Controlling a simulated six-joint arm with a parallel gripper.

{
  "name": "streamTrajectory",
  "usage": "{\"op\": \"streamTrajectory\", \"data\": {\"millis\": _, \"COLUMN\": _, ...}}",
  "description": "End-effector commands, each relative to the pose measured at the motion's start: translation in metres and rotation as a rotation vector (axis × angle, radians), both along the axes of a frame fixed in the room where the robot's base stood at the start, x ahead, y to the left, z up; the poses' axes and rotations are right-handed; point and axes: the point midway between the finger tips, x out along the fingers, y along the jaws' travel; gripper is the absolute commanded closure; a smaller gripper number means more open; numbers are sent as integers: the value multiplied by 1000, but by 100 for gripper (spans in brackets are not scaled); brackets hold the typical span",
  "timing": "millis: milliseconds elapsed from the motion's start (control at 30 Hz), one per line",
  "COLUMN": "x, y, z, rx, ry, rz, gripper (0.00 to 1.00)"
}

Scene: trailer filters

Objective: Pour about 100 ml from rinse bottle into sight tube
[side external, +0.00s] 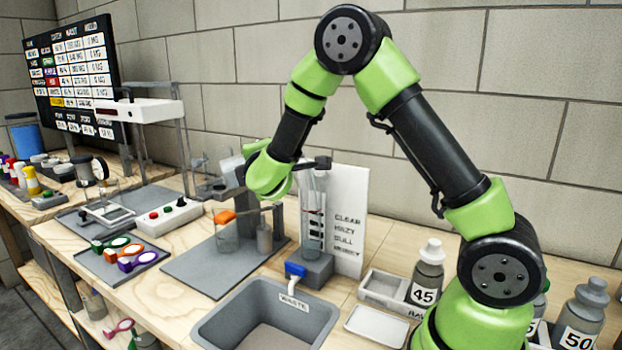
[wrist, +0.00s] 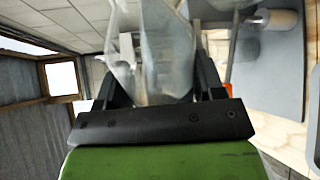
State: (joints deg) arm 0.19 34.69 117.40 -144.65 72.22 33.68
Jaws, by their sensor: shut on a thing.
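The sight tube (side external: 314,225) is a tall clear upright tube with red marks, on a grey block beside a card reading clear, hazy, dull, murky. My gripper (side external: 243,172) is left of the tube's upper part, above the grey mat. In the wrist view, my gripper (wrist: 158,75) is shut on a clear, pale vessel (wrist: 165,45), which seems to be the rinse bottle. In the side view, a pale tilted part of it (side external: 230,168) shows beyond my wrist. Its mouth and liquid level cannot be made out.
A clear beaker (side external: 227,238) with an orange part and a small grey cylinder (side external: 265,239) stand below my gripper. A grey waste basin (side external: 220,318) is in front. A bottle marked 45 (side external: 427,275) stands right, near shallow trays. A balance frame (side external: 150,108) stands left.

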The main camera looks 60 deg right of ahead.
Motion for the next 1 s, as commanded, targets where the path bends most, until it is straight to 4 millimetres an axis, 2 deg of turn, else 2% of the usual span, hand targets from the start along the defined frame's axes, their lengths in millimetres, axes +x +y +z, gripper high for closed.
{"op": "streamTrajectory", "data": {"millis": 1000, "x": -2, "y": -2, "z": 6, "rx": 40, "ry": -44, "rz": 0, "gripper": 73}}
